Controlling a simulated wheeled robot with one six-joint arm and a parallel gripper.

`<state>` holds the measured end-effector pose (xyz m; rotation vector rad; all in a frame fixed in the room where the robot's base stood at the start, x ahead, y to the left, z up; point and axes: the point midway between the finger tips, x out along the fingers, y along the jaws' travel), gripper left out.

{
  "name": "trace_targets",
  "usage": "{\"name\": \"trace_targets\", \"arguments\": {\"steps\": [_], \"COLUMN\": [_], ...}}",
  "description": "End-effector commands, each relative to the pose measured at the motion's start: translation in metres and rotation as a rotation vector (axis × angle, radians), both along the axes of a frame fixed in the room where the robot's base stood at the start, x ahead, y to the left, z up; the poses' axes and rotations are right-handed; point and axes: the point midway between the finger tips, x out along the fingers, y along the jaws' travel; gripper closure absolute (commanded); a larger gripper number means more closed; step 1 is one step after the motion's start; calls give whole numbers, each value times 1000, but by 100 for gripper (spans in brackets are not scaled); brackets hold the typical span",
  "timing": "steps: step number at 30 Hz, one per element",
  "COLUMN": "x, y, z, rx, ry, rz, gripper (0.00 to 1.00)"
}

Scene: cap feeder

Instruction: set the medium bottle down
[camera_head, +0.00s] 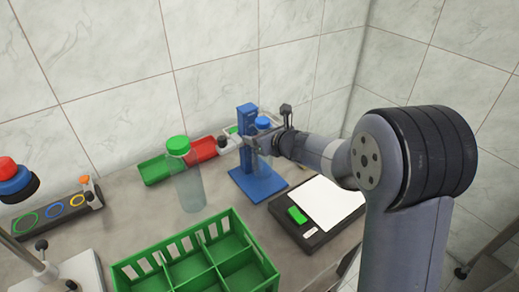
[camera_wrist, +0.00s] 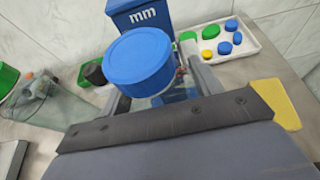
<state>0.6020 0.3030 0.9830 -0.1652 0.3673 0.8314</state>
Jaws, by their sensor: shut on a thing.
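The medium bottle, clear with a blue cap (camera_head: 263,122), is upright in my gripper (camera_head: 258,140), over the base of a blue measuring stand (camera_head: 246,112). In the wrist view its blue cap (camera_wrist: 138,62) fills the middle, in front of the blue stand marked "mm" (camera_wrist: 142,15). My gripper is shut on the bottle below the cap. The bottle's lower part is mostly hidden, and I cannot tell whether it touches the stand's base (camera_head: 260,187).
A larger green-capped bottle (camera_head: 188,185) stands left of the stand. A green crate (camera_head: 128,266) is in front, a black scale-like device (camera_head: 310,240) to the right. Green (camera_head: 155,171) and red (camera_head: 203,149) trays lie behind. A white tray (camera_wrist: 232,53) holds several loose caps.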

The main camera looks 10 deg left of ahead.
Motion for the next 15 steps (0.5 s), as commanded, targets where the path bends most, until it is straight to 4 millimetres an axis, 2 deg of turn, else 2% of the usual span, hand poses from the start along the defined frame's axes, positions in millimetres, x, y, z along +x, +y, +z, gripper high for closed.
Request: {"name": "trace_targets", "arguments": {"steps": [3, 6, 15], "x": [0, 0, 0], "y": [0, 0, 0], "z": [-22, -35, -39], "rx": [1, 2, 1], "ry": [4, 2, -1], "rz": [-1, 1, 0], "gripper": [100, 100, 100]}}
